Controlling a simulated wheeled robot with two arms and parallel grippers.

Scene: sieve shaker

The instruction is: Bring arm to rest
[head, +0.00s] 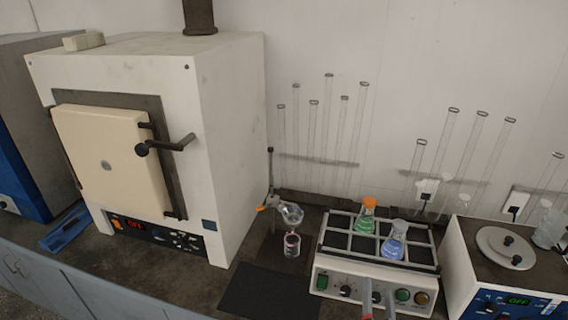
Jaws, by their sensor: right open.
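My right gripper (378,294) shows only by its two fingers at the bottom edge, right of centre. The fingers stand apart with nothing between them. They are in front of the control panel of the shaker (330,283); I cannot tell whether they touch it. The rest of the right arm is cut off by the frame. My left gripper is not in view.
An orange-capped flask (366,217) and a blue-filled flask (394,241) stand in the shaker's rack. A furnace (232,130) is at left, a stand with glassware (291,215) at centre, a hotplate-like device (480,272) at right. A dark mat (262,293) lies bare.

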